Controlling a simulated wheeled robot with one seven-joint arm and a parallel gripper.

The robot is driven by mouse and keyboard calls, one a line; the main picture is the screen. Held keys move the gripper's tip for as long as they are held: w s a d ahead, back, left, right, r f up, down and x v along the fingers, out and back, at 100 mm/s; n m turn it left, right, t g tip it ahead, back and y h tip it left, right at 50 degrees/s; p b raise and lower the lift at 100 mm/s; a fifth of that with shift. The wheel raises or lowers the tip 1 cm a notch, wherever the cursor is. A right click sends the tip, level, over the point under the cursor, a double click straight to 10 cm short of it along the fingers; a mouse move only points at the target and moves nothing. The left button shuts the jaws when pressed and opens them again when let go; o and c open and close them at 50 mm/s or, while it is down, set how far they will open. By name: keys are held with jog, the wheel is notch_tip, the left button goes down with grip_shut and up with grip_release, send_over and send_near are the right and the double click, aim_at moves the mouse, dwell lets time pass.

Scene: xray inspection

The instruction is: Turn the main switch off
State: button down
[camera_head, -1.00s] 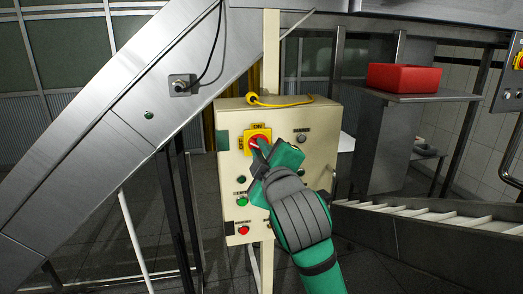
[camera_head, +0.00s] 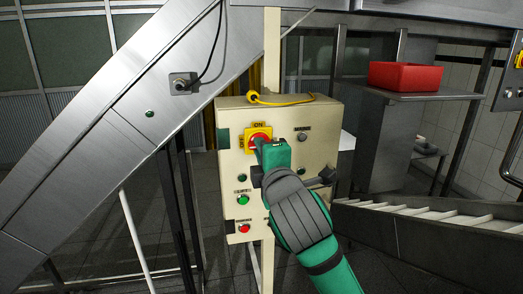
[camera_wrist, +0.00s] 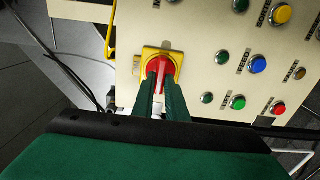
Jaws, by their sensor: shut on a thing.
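The main switch (camera_head: 258,137) is a red rotary knob on a yellow plate, at the upper left of the cream control box (camera_head: 320,130). An "ON" label shows at the top of the plate. In the wrist view the red knob (camera_wrist: 157,67) sits between the two green fingers, on the yellow plate (camera_wrist: 163,51). My gripper (camera_head: 262,145), also in the wrist view (camera_wrist: 160,80), is shut on this knob. My wrist and fingers hide part of the switch and the box's middle in the head view.
Several push buttons, including a green one (camera_head: 242,200) and a red one (camera_head: 243,228), sit below the switch. A yellow loop (camera_head: 280,101) lies on top of the box. A steel conveyor side (camera_head: 110,150) slopes past on the left. A red bin (camera_head: 404,76) stands at right.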

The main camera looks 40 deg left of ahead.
dwell(0.3)
jog(key=c, duration=1.8)
grip_release()
jog(key=shift+o, duration=0.2)
jog(key=v, duration=1)
jog(key=shift+s+d, duration=0.25)
jog(key=shift+s, duration=0.1)
